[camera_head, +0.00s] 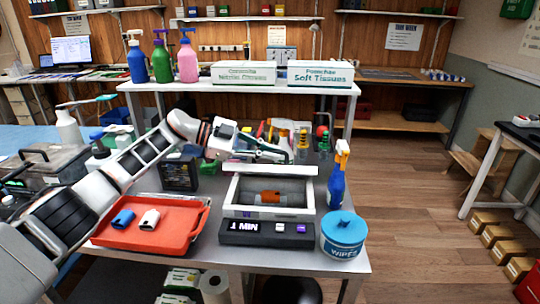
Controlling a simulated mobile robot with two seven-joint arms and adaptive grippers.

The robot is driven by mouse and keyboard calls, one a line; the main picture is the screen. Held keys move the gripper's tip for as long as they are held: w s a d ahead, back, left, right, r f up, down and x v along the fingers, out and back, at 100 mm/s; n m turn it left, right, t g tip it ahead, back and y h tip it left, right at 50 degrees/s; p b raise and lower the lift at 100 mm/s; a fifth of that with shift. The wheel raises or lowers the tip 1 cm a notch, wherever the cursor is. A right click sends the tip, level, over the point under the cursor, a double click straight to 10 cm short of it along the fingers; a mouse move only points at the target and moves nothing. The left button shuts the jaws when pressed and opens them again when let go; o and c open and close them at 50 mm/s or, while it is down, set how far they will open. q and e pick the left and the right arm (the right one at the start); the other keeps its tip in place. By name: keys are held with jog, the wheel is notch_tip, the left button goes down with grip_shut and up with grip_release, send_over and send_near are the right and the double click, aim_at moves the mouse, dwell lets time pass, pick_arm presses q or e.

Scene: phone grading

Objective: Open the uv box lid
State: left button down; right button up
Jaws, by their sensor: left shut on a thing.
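The UV box (230,212) stands on the grey table with its dark front panel, marked "MIN", toward me. Its white lid (270,169) is raised at the back, and the inside of the box is exposed. An orange and dark item (271,197) lies in the grey interior. My left gripper (283,157) reaches over from the left and is shut at the lid's upper edge; the exact contact is too small to see. My right gripper is not in view.
A red tray (150,237) with a blue item (123,220) and a white item (149,219) is left of the box. A blue wipes tub (343,233) and a spray bottle (337,180) stand close on the right. Several bottles crowd behind the lid.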

pick_arm(q)
jog(key=c, duration=2.4)
grip_release()
jog(key=shift+c, duration=0.2)
jog(key=v, duration=1.2)
